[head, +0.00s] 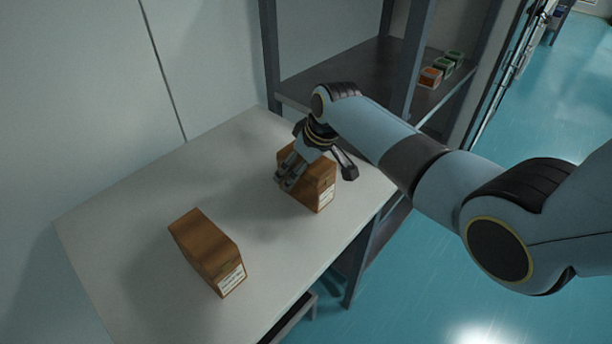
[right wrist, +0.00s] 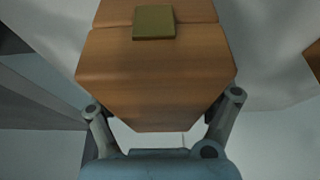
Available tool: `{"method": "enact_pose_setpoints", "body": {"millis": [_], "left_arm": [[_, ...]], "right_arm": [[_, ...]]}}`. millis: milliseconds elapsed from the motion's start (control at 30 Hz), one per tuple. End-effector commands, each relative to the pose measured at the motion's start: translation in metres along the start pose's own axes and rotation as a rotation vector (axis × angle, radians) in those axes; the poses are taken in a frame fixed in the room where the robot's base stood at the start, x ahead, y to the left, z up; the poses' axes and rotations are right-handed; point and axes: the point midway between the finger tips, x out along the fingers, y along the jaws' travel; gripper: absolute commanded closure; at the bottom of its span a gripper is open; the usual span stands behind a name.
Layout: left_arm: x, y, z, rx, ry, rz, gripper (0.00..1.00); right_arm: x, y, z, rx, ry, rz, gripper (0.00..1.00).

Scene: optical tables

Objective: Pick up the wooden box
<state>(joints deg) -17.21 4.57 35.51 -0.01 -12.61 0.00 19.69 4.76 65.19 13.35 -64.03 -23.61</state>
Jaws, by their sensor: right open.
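Two brown wooden boxes with white labels sit on the pale table. One wooden box (head: 318,186) is under my right gripper (head: 316,177). The other wooden box (head: 207,252) lies nearer the front left, apart from the gripper. My right gripper is open, with its fingers on either side of the farther box. In the right wrist view this box (right wrist: 155,75) fills the middle, with a small olive-coloured patch (right wrist: 154,22) on it, and the fingers (right wrist: 163,108) flank its near end. Whether they touch it I cannot tell. My left gripper is not in view.
The pale table (head: 130,220) has clear room to the left and around the nearer box. A grey wall stands behind it. A dark shelf (head: 345,75) at the back holds several small orange and green boxes (head: 431,77). Blue floor (head: 420,290) lies to the right.

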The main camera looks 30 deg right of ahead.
Motion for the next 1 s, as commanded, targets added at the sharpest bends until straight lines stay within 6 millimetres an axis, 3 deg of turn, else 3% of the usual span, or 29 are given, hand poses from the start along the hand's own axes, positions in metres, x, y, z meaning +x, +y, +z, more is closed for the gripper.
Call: {"method": "enact_pose_setpoints", "body": {"millis": [700, 1000], "left_arm": [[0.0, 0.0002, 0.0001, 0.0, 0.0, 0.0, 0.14], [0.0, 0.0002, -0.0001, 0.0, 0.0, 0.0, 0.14]], "right_arm": [[0.0039, 0.0001, 0.0019, 0.0, 0.0, 0.0, 0.13], [0.004, 0.0003, 0.0024, 0.0, -0.001, 0.0, 0.53]]}}
